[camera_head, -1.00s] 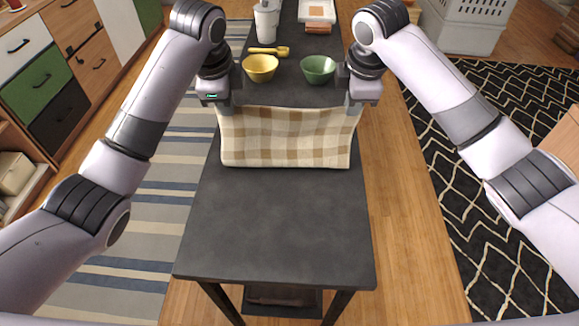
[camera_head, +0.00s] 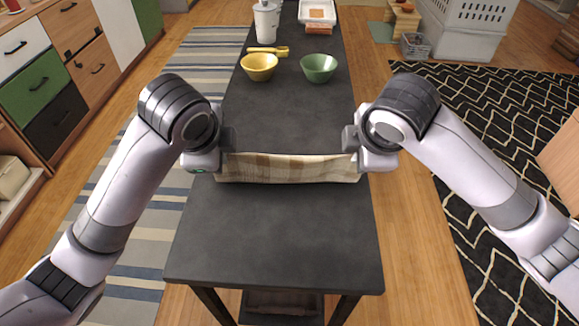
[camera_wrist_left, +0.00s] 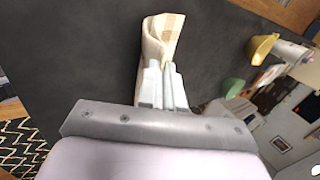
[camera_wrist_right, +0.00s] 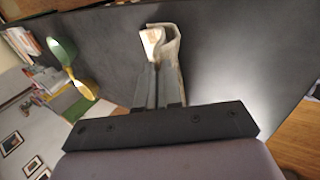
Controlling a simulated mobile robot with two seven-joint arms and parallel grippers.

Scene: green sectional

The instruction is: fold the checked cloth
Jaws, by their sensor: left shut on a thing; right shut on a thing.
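The beige and brown checked cloth (camera_head: 288,169) is stretched between my two grippers across the dark table (camera_head: 280,235). In the head view it shows as a narrow band. My left gripper (camera_head: 222,160) is shut on its left end, and my right gripper (camera_head: 355,160) is shut on its right end. In the left wrist view the cloth (camera_wrist_left: 160,38) stands bent and layered beyond the shut fingertips. In the right wrist view its end (camera_wrist_right: 163,42) also shows a curled fold. I cannot tell how much of it touches the table.
A yellow bowl (camera_head: 259,67), a green bowl (camera_head: 319,68) and a yellow utensil (camera_head: 268,50) are farther back on the table. The table's front part is bare.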

